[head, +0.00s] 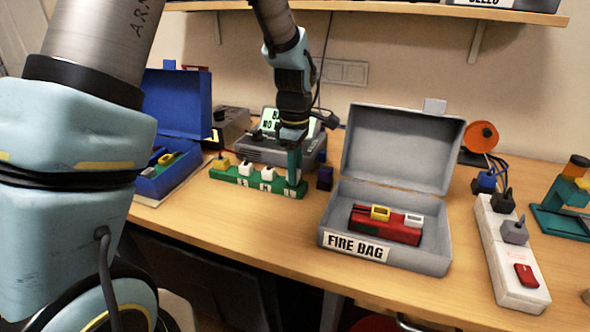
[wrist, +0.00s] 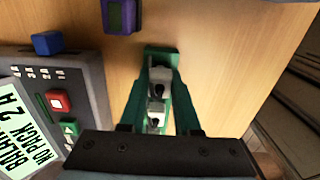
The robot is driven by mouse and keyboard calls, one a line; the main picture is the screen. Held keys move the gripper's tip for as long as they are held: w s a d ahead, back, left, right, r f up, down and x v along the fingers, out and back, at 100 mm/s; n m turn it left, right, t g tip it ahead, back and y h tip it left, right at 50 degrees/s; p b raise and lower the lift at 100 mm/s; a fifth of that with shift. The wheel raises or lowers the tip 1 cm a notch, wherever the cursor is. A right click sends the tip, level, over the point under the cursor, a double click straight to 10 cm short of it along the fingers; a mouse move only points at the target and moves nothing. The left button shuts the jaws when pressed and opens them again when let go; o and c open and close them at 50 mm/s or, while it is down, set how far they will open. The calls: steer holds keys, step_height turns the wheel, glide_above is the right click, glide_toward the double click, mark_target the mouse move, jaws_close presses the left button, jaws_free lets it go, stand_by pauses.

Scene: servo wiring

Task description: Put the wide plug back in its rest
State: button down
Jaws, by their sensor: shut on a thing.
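My gripper (head: 293,178) points down at the right end of a green plug strip (head: 229,178). In the wrist view, my gripper (wrist: 158,88) has its green fingers shut on a pale plug (wrist: 159,75) at the end of the strip. The fingers hide much of this plug, and I cannot tell whether it is seated or lifted. I cannot tell for certain which plug is the wide one.
A dark purple block (head: 325,178) stands close right of my gripper, also in the wrist view (wrist: 122,14). The grey balance charger (head: 270,152) is behind. An open grey fire bag box (head: 436,258) holds a red pack (head: 375,226). A white power strip (head: 508,262) lies right.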

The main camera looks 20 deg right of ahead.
steer(key=shift+f+b, duration=0.3)
steer(key=shift+f, duration=0.25)
steer(key=c, duration=0.5)
jaws_free()
steer(key=shift+c, duration=0.2)
step_height(320, 180, up, 11)
steer(key=shift+f+b, duration=0.1)
steer(key=shift+b, duration=0.85)
steer(key=s+a+f+m, duration=0.1)
steer(key=a+f+m, duration=0.1)
steer(key=a, duration=0.8)
steer(key=s+a+f+m+t, duration=0.1)
steer(key=a+m, duration=0.4)
steer(key=a, duration=0.5)
steer(key=s+a+f+m, duration=0.1)
steer(key=a+f+m, duration=0.2)
steer(key=a, duration=0.7)
steer(key=shift+s+a+f+m+t, duration=0.25)
steer(key=shift+s+f+m+t, duration=0.1)
steer(key=shift+f, duration=0.25)
